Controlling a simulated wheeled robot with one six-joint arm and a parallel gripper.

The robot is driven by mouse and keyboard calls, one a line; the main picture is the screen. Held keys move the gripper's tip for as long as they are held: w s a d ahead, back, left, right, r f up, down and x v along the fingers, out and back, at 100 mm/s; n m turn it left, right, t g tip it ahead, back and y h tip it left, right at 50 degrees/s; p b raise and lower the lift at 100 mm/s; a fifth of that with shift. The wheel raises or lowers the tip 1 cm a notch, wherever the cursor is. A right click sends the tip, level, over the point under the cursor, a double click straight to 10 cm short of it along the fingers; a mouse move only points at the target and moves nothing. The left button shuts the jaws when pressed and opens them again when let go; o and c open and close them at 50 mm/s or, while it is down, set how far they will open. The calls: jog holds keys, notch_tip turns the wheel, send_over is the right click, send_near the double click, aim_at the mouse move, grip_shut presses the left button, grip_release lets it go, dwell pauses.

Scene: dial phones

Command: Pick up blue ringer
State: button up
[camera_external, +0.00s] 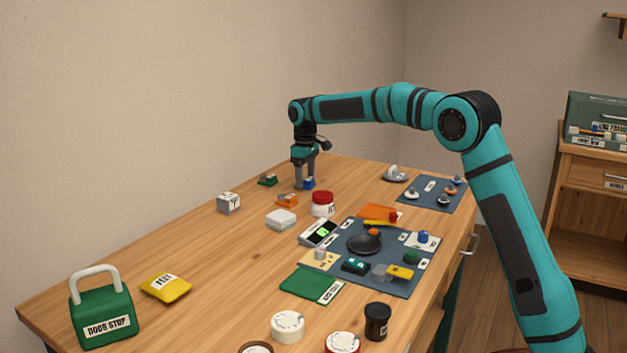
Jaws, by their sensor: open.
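A small blue block-like piece (309,185), which looks like the blue ringer, sits on the far part of the wooden table. My gripper (305,181) points straight down over it, with its fingers at about the height of the piece. The fingers are open and partly hide the piece. I cannot tell whether they touch it. Its label is too small to read.
An orange piece (287,201) and a green piece (268,180) lie close to my gripper. A grey cube (228,203), a white box (281,219) and a red-lidded jar (322,205) stand nearer. A dark mat (397,287) holds several parts. The table's left-middle is clear.

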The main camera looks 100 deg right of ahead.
jog(key=shift+c, duration=0.4)
jog(key=c, duration=1.1)
jog(key=shift+r, duration=0.1)
